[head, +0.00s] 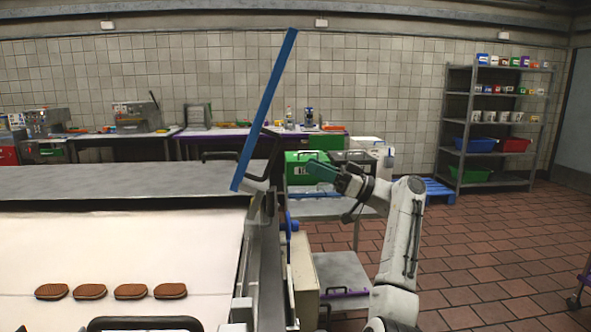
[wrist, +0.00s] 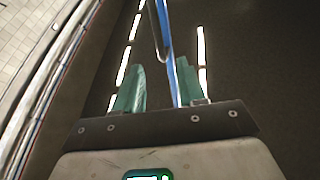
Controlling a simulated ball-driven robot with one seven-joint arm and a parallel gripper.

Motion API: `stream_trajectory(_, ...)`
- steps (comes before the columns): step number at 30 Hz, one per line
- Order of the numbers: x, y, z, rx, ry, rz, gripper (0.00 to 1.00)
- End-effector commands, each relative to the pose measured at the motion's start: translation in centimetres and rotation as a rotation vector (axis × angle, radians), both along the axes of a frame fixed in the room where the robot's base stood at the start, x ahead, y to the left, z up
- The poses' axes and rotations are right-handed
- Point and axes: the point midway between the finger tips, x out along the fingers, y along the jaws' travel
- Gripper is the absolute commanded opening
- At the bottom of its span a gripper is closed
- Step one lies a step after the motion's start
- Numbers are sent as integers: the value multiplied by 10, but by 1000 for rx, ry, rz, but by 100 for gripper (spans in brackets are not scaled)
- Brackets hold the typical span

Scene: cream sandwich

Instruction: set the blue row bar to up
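The blue row bar (head: 265,110) rises steeply above the right end of the grey metal cover, its top leaning to the right. In the wrist view the blue bar (wrist: 171,70) runs between my two teal fingers in the picture; I cannot tell its depth from them. My gripper (head: 318,170) is to the right of the bar's lower part in the head view, with a visible gap. In the wrist view my gripper (wrist: 160,85) has its fingers apart and holds nothing that I can see.
Several brown biscuits (head: 131,291) lie in a row on the white belt (head: 120,250). A grey metal cover (head: 110,178) spans behind it. A grey cart (head: 340,272) stands below my arm.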

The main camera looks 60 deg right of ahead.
Motion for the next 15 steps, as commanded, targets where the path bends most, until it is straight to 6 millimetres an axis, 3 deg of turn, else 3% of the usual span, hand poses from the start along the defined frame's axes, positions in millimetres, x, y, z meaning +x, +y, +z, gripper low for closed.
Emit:
stream_trajectory(6,-30,-15,0,-1,0,-1,40)
stream_trajectory(15,-41,-19,1,-1,-1,1,40)
